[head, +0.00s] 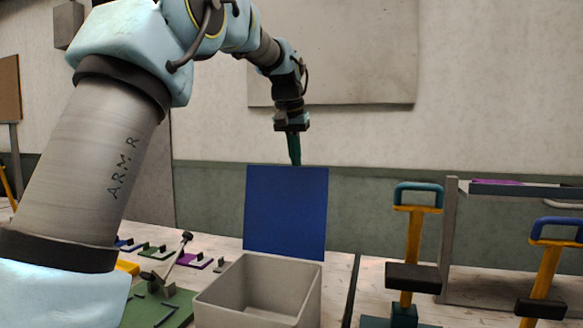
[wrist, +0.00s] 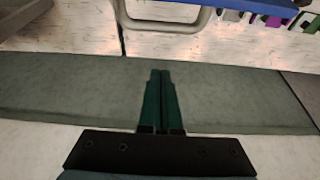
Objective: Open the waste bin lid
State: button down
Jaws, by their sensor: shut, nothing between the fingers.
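The waste bin (head: 312,300) is a light grey open box at the bottom middle of the head view. Its blue lid (head: 286,212) stands upright at the back of the bin, so the opening shows. My gripper (head: 295,163) has dark green fingers that are shut and empty, pointing down at the lid's top edge. I cannot tell whether the tips touch it. In the wrist view my gripper (wrist: 161,72) shows its fingers together against the grey-green wall band. A blue edge, apparently the lid (wrist: 230,5), crosses the top, with a grey loop (wrist: 165,26) beside it.
Small coloured dies (head: 195,261) with dark knobs lie on the bench left of the bin. A green board (head: 178,308) with a lever is nearer. Orange stands with blue handles (head: 416,190) and a grey shelf unit (head: 450,235) are at the right.

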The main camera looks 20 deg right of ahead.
aim_at(291, 168)
jog(key=shift+s+a+f+p, duration=0.2)
jog(key=shift+s+a+f, duration=0.25)
jog(key=shift+s+a, duration=0.15)
jog(key=shift+s+a+f+p, duration=0.2)
jog(key=shift+s+a+f, duration=0.3)
jog(key=shift+s, duration=0.15)
